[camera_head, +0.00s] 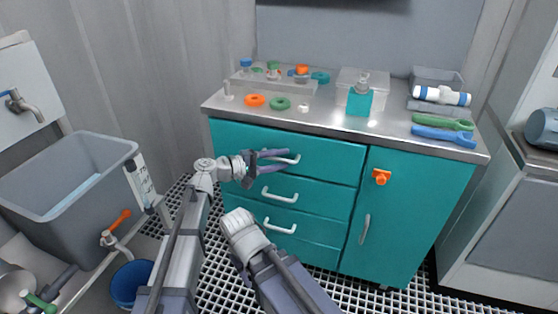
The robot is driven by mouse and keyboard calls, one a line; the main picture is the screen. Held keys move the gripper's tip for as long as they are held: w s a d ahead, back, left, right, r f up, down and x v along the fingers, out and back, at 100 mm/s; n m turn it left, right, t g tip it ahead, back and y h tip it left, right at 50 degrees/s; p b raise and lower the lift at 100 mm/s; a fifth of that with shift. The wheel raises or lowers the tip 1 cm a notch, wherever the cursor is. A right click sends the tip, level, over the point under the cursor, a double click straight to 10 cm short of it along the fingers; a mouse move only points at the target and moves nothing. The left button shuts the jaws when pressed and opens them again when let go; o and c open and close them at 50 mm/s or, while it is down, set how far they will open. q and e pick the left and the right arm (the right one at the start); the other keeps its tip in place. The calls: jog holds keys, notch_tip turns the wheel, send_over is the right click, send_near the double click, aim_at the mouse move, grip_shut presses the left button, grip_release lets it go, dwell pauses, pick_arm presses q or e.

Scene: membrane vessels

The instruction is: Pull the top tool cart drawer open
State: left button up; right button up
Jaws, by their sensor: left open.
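The tool cart has a teal front and a grey metal top. Its top drawer (335,158) looks flush with the front, and its white bar handle (291,160) is partly covered by my left gripper. My left gripper (286,159) is open, its two purple-grey fingers pointing right at the handle, one above and one below it in the picture. I cannot tell whether they touch it. My right arm comes in from the bottom and ends in a white wrist part below the left gripper; its fingers do not show.
Two lower drawers with white handles (280,196) and a door with an orange knob (381,177) are shut. Bottles, rings and tools lie on the cart top. A grey sink (75,190) and a blue bucket (130,283) stand at the left. Grated floor lies in front.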

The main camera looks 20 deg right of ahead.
pick_arm(q)
grip_shut()
dwell(0.3)
dwell(1.1)
